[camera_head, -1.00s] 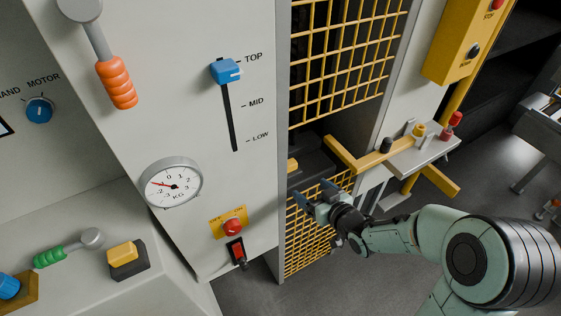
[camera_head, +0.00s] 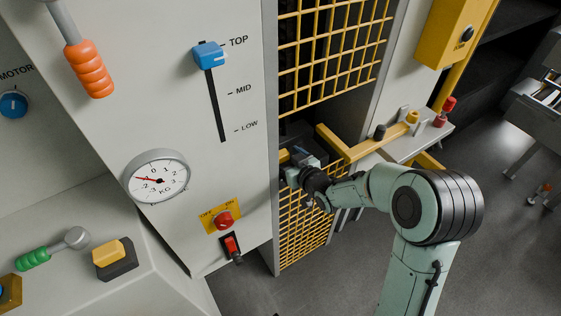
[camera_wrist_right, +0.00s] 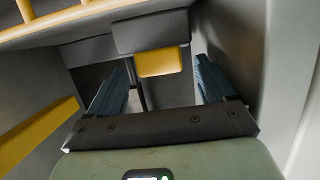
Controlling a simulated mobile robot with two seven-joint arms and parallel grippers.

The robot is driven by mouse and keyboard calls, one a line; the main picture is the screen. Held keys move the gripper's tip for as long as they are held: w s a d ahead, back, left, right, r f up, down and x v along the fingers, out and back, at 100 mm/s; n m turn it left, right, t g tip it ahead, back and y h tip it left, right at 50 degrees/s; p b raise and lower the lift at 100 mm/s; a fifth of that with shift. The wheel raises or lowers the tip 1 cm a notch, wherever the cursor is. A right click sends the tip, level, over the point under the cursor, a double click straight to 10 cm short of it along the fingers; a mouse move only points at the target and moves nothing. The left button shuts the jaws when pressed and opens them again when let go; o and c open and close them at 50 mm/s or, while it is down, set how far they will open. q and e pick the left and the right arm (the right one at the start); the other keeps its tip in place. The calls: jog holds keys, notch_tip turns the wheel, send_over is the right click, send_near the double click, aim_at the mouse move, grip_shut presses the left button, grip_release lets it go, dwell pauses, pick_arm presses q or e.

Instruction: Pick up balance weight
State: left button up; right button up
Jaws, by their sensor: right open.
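A dark grey block (camera_wrist_right: 150,32) with a yellow part (camera_wrist_right: 160,62) shows ahead of my right gripper in the right wrist view. I take it to be the balance weight, though I cannot be sure. My right gripper (camera_wrist_right: 163,80) is open, with its two blue-grey fingers on either side of the yellow part. I cannot tell whether they touch it. In the head view the right gripper (camera_head: 298,157) reaches into the dark opening of the machine and hides most of the block. My left gripper is not in view.
A yellow mesh guard (camera_head: 330,50) hangs above the opening, and a lower yellow mesh (camera_head: 303,235) stands below it. A yellow bar (camera_head: 365,147) and a small shelf (camera_head: 425,143) lie to the right. The white panel (camera_head: 200,120) with dial and levers borders the left.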

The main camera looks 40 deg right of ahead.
aim_at(283, 155)
jog(key=shift+x, duration=1.55)
jog(key=shift+f, duration=0.1)
grip_shut()
